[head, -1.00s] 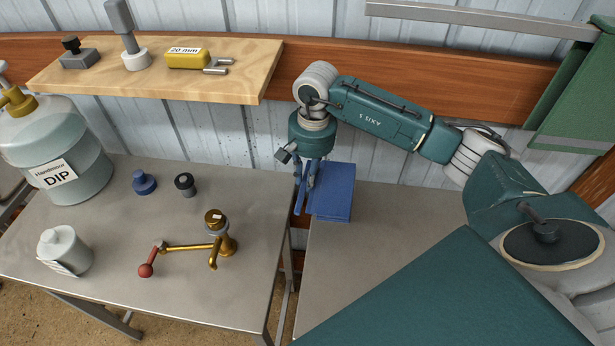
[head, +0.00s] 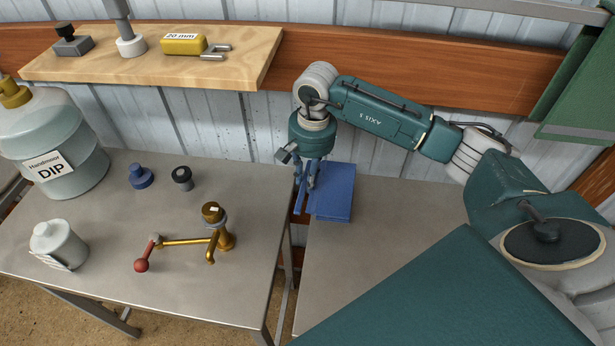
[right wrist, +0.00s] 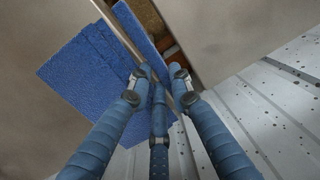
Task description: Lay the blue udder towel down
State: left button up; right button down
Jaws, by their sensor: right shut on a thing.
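The blue udder towel (head: 337,193) is a flat folded blue cloth at the left end of the right-hand table, by the gap between the tables. My right gripper (head: 307,184) points down at its left side. In the right wrist view, its fingers (right wrist: 162,80) are shut on a narrow blue flap of the towel, while the wider folded part (right wrist: 85,72) spreads out to the left. I cannot tell whether the towel touches the tabletop. My left gripper is not in view.
The right-hand table (head: 400,215) is bare beside the towel. The left table (head: 110,220) holds a dip jug (head: 65,135), a white container (head: 58,245), a brass valve (head: 215,225) and two small knobs. A wooden shelf (head: 235,72) is above it.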

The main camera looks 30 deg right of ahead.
jog(key=shift+f+b, duration=1.55)
jog(key=shift+f, duration=0.15)
jog(key=c, duration=1.5)
grip_release()
jog(key=shift+s+d+r+p, duration=0.1)
jog(key=shift+r+p, duration=0.75)
jog(key=shift+r, duration=0.9)
jog(key=shift+s+r+p, duration=0.1)
jog(key=shift+r+p, duration=0.7)
jog(key=shift+r, duration=0.95)
notch_tip(320, 180, up, 4)
jog(key=shift+p, duration=0.9)
